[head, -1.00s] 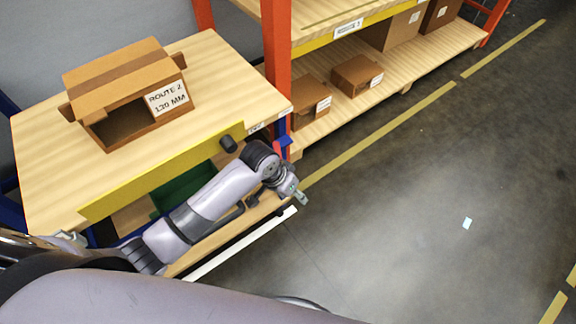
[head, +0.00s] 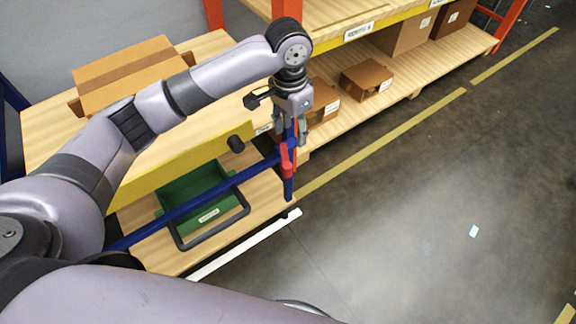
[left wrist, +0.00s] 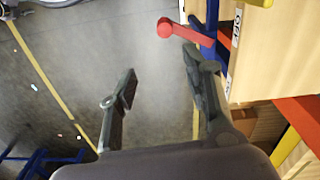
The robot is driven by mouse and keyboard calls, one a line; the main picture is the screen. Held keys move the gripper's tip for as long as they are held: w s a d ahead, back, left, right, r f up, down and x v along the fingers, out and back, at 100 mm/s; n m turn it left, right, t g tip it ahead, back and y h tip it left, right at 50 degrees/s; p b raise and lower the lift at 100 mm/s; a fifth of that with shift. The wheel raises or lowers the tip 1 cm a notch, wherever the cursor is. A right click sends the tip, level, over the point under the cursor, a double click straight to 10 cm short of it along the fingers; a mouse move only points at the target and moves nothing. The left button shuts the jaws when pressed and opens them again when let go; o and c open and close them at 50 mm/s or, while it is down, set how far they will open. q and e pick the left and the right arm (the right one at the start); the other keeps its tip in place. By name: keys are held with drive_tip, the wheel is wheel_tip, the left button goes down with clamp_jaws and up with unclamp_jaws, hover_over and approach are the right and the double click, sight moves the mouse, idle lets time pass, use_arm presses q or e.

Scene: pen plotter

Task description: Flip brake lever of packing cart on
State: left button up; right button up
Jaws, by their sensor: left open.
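The packing cart has a wooden top (head: 52,127), a yellow front board (head: 185,160) and a blue frame. The red brake lever (head: 287,161) is on the blue corner post at the cart's right front. In the left wrist view the lever (left wrist: 180,30) is a red bar with a round knob, sticking out from the blue post beyond the fingertips. My left gripper (head: 289,136) is open and points down just above the lever. In the left wrist view its fingers (left wrist: 160,74) are spread with nothing between them. My right gripper is out of view.
A cardboard box (head: 125,68) stands on the cart top, partly behind my arm. A green bin (head: 198,190) and black handle (head: 213,230) are low on the cart. A shelf rack with boxes (head: 366,78) stands close behind the lever.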

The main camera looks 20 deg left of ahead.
sight(288, 164)
use_arm(q)
drive_tip(key=f, duration=0.5)
drive_tip(key=f+b, duration=0.1)
drive_tip(key=f, duration=0.4)
drive_tip(key=a+f, duration=0.1)
drive_tip(key=f, duration=0.5)
drive_tip(key=shift+c, duration=0.5)
clamp_jaws()
